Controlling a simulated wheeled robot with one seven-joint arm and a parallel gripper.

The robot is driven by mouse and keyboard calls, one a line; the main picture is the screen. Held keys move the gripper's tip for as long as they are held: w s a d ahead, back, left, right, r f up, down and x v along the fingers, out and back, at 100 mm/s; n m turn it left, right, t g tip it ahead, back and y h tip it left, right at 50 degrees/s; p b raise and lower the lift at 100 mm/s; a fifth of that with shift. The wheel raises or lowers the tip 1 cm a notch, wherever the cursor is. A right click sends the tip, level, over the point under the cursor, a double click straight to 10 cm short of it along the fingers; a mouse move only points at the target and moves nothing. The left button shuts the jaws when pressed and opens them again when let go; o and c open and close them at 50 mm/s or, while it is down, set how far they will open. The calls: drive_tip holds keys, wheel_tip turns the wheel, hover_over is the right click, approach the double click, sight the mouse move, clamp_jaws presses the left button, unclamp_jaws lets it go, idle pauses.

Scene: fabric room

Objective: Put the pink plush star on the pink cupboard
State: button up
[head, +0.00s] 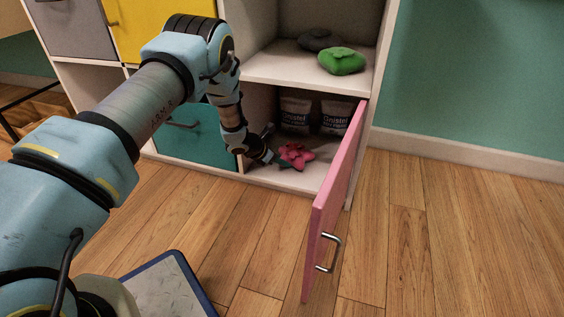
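The pink plush star (298,153) lies in the lower right compartment of the shelf unit, near the front of its floor. This compartment is the pink cupboard (318,177), whose pink door (335,200) stands wide open toward me. My gripper (274,155) reaches in from the left, low at the compartment's front, right beside the star's left side. The fingers are small and dark, and I cannot tell whether they are open, shut or touching the star.
Two printed bags (296,115) (336,117) stand behind the star. A green plush (341,61) and a dark plush (319,40) lie on the shelf above. The teal door (200,140) at left is shut. The open pink door juts over the floor; wooden floor at right is clear.

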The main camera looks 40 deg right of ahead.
drive_tip(key=o, duration=0.4)
drive_tip(key=shift+o, duration=0.2)
drive_tip(key=shift+r, duration=0.3)
drive_tip(key=p+v, duration=0.5)
drive_tip(key=v, duration=0.6)
drive_tip(key=shift+a+r, duration=0.2)
drive_tip(key=shift+a, duration=0.15)
drive_tip(key=shift+w+a, duration=0.1)
